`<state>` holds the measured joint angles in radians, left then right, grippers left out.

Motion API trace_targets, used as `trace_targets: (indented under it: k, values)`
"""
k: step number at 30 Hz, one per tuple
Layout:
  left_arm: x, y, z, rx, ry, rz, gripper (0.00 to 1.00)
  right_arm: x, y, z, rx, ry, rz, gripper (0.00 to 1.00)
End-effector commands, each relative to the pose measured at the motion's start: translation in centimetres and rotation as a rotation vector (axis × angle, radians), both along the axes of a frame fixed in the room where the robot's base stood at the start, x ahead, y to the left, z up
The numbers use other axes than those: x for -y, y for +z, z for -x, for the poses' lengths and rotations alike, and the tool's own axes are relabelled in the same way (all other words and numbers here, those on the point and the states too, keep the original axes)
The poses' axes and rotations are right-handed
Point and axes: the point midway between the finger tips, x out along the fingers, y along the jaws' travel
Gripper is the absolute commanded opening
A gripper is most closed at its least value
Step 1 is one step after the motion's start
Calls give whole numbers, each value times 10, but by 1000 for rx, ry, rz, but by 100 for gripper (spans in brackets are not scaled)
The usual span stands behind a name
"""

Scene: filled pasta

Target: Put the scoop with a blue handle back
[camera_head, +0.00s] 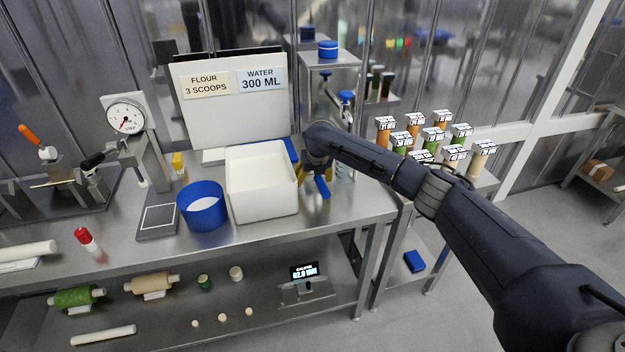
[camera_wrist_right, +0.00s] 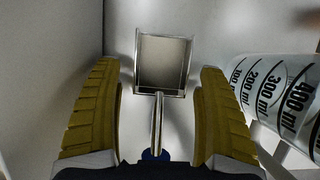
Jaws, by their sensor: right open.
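The scoop has a square metal pan (camera_wrist_right: 163,62), a thin metal shaft (camera_wrist_right: 157,120) and a blue handle (camera_wrist_right: 155,155). In the head view its blue handle (camera_head: 322,187) shows just below my right gripper (camera_head: 314,172), beside the white flour bin (camera_head: 262,205). My right gripper also shows in the wrist view (camera_wrist_right: 160,110), with its yellow fingers apart on either side of the shaft. Gaps show between the fingers and the shaft. The handle's end is partly hidden by the gripper's palm. My left gripper is not in view.
A clear measuring jug (camera_wrist_right: 285,100) marked in ml stands close to the right finger in the wrist view. A blue tub (camera_head: 202,212) and a dial scale (camera_head: 126,118) stand left of the bin. Spice jars (camera_head: 430,137) stand right of it.

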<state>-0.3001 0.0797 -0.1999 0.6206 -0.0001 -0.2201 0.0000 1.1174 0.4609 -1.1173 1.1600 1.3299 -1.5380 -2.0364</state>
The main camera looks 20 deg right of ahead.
Motion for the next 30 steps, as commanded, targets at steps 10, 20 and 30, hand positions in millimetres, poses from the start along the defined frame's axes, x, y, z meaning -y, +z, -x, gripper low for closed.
trace_targets:
  k: [10, 20, 30]
  values:
    - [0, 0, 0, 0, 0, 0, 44, 1, 56, 22, 4, 1, 2, 75]
    - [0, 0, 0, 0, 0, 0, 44, 1, 95, 38, 3, 0, 2, 75]
    - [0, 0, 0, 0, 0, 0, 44, 0, 105, 43, 1, 1, 1, 75]
